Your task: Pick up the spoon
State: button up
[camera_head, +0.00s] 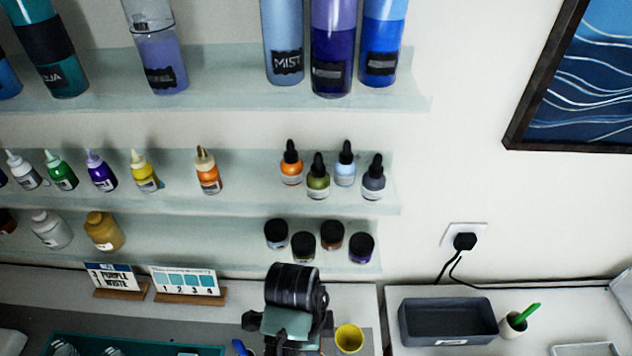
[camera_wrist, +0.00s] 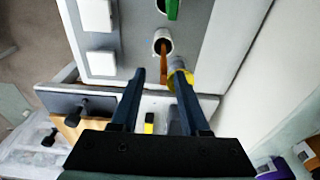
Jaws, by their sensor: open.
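No spoon bowl shows clearly in either view. In the wrist view a thin brown handle (camera_wrist: 163,62) leans out of a small white cup (camera_wrist: 157,36); I cannot tell whether it belongs to the spoon. My gripper (camera_wrist: 159,76) is open and empty, its two dark fingers on either side of the handle's lower end in the picture. I cannot tell the distance between them. A green handle (camera_wrist: 173,9) shows at the top edge; in the head view a green handle (camera_head: 527,313) stands in a white cup (camera_head: 512,325).
A yellow cup (camera_wrist: 185,79) lies by the right fingertip in the wrist view; the head view shows a yellow cup (camera_head: 349,338) on the counter. A dark grey bin (camera_head: 447,322) stands at right. Wall shelves (camera_head: 230,160) hold several bottles. Black cables (camera_head: 545,285) run along the wall.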

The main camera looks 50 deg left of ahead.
jog(key=shift+w+f+p, duration=0.2)
jog(key=shift+f+p, duration=0.2)
jog(key=shift+f, duration=0.9)
jog(key=shift+w+f+p, duration=0.15)
jog(key=shift+f+p, duration=0.25)
jog(key=shift+f, duration=0.85)
grip_shut()
